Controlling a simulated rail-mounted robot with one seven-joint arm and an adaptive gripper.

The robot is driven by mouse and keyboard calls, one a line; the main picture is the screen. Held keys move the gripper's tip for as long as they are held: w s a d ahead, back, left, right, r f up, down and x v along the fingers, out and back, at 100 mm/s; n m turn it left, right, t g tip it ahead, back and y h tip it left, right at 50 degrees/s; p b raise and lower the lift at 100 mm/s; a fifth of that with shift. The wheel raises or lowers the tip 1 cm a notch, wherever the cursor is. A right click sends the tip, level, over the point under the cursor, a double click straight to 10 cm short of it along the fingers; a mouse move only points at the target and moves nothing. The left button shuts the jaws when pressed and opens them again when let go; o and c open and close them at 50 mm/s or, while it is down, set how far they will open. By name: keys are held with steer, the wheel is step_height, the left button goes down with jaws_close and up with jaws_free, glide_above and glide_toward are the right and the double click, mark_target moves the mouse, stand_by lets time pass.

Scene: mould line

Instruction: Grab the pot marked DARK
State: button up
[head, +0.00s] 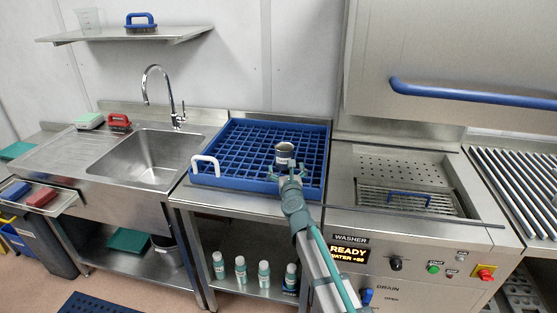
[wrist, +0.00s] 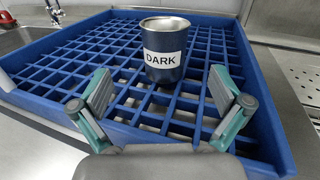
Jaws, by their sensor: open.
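The pot marked DARK (wrist: 164,62) is a dark blue metal cup with a white label, standing upright in the blue grid rack (wrist: 60,52). In the head view the pot (head: 284,152) shows near the front right of the rack (head: 232,184). My gripper (wrist: 165,95) is open, its two teal-and-grey fingers spread in front of the pot, one to each side in the picture. The pot lies beyond the fingertips and nothing is between them. In the head view my gripper (head: 288,172) is just in front of the pot, over the rack's front edge.
The sink (head: 155,160) is to the left. The washer (head: 400,190) with its raised hood (head: 450,60) is to the right. Several bottles (head: 241,270) stand on the shelf below.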

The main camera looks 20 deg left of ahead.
mark_target(284, 157)
steer(key=x, duration=0.5)
steer(key=shift+w, duration=0.15)
steer(key=shift+d+p+x, duration=0.1)
steer(key=shift+p+x, duration=0.2)
steer(key=shift+x, duration=1)
steer(key=shift+d+p+x, duration=0.15)
steer(key=shift+p+x, duration=0.15)
steer(key=shift+x, duration=1)
steer(key=shift+w, duration=0.15)
steer(key=c, duration=1.3)
